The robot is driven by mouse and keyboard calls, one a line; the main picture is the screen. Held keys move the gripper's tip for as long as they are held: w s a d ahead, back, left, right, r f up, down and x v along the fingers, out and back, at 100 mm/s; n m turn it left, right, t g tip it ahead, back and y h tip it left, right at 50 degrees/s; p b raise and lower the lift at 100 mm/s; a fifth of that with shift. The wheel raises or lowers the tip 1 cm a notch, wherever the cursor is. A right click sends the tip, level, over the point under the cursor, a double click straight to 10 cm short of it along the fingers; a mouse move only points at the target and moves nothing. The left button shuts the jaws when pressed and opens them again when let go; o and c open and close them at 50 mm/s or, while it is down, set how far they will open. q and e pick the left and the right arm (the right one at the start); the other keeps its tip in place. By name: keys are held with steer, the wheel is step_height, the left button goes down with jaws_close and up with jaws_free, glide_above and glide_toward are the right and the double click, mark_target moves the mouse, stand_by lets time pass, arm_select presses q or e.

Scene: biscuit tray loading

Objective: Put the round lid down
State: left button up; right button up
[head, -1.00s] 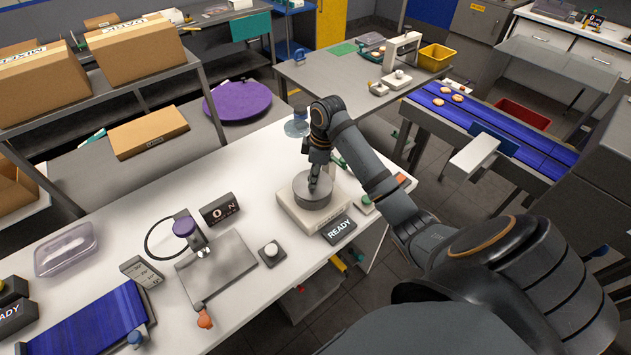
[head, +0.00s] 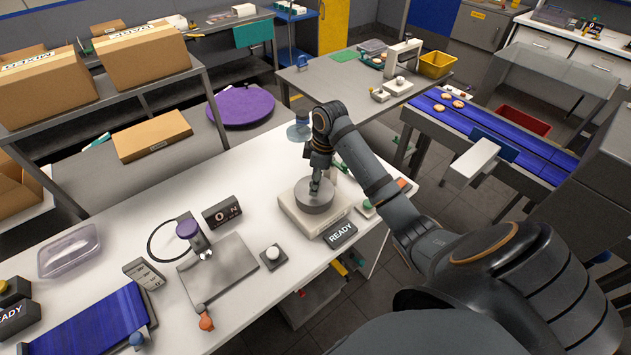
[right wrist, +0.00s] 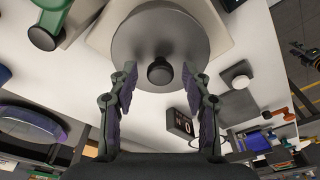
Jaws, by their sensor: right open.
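The round lid (head: 316,205) is a grey metal disc. It lies on a pale, box-shaped device (head: 292,212) on the white table, with a READY sign at its front. In the right wrist view the lid (right wrist: 160,25) shows from above with a dark round knob (right wrist: 160,71). My right gripper (right wrist: 158,75) is open, with a finger on either side of the knob and clear gaps between. In the head view that gripper (head: 318,183) points down just over the lid and partly hides it. My left gripper is not in view.
A grey plate with a purple-topped fixture (head: 188,229), a black display (head: 221,212) and a round-button box (head: 273,256) stand left of the device. A clear tub (head: 69,250) is at the far left. Bare white table (head: 150,205) lies between.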

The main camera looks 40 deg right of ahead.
mark_target(322, 190)
steer(key=r, duration=0.4)
steer(key=shift+s+d, duration=0.1)
steer(key=shift+d, duration=0.15)
step_height(322, 190, up, 8)
steer(key=s+p, duration=0.1)
steer(key=p, duration=0.5)
steer(key=shift+d+p, duration=0.3)
steer(key=shift+d, duration=0.1)
steer(key=shift+w+f, duration=0.1)
